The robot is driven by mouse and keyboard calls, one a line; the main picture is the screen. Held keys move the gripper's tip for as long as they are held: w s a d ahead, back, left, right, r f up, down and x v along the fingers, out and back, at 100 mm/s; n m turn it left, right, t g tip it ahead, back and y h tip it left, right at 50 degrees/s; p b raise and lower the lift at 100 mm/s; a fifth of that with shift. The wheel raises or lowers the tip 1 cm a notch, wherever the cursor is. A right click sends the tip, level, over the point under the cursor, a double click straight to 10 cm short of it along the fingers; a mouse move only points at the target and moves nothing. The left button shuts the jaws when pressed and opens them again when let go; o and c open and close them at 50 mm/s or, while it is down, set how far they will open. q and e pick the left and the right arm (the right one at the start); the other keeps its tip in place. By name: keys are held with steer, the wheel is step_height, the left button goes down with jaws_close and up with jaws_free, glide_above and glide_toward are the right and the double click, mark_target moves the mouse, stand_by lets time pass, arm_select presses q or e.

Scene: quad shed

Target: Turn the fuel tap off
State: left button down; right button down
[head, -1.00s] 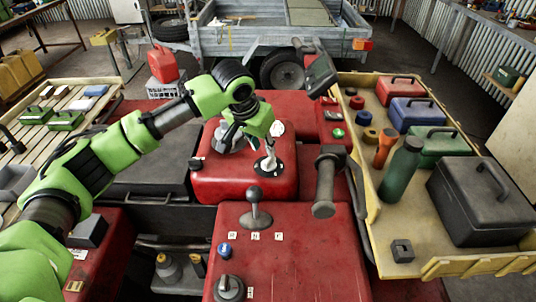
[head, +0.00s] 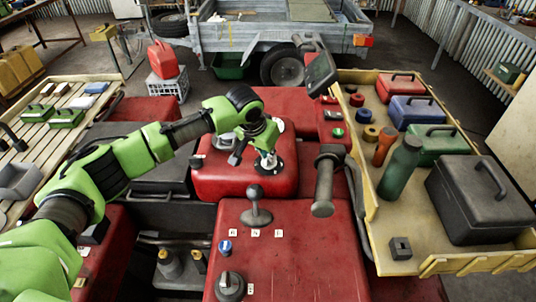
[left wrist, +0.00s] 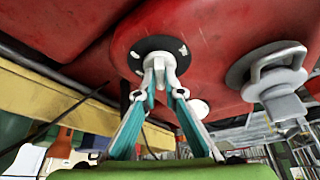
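The fuel tap is a pale lever (left wrist: 161,70) on a round black plate (left wrist: 151,48) with white marks, set on the red tank (left wrist: 205,30). My right gripper is not in view.
A grey cap-like fitting (left wrist: 268,72) stands beside the tap. A gear lever (head: 255,208) and a black handlebar grip (head: 323,190) stand nearer. A yellow tray (head: 395,225) with boxes and a green bottle (head: 400,168) is at the right, a slatted rack (head: 60,140) at the left.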

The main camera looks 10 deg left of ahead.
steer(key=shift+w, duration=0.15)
arm_select(q)
steer(key=shift+p, duration=0.3)
steer(key=shift+r+m+g+h+p, duration=0.1)
steer(key=shift+m+g+h+p, duration=0.25)
steer(key=shift+m+p, duration=0.55)
steer(key=m+h, duration=0.1)
steer(key=m, duration=0.1)
steer(key=shift+a+m+g+p, duration=0.1)
steer(key=shift+m+g+p, duration=0.2)
steer(key=shift+m, duration=0.1)
steer(key=m, duration=0.2)
steer(key=shift+w+f+m+g+h+b, duration=0.2)
steer(key=shift+m+g+h+b, duration=0.1)
steer(key=shift+m+h, duration=0.1)
steer(key=m+g+b, duration=0.1)
steer(key=m+b, duration=0.1)
steer(key=m, duration=0.2)
steer(key=shift+h, duration=0.25)
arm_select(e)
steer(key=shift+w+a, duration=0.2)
arm_select(q)
steer(key=shift+r+m+g+b, duration=0.1)
steer(key=shift+m+g+b, duration=0.2)
steer(key=shift+g+b, duration=0.05)
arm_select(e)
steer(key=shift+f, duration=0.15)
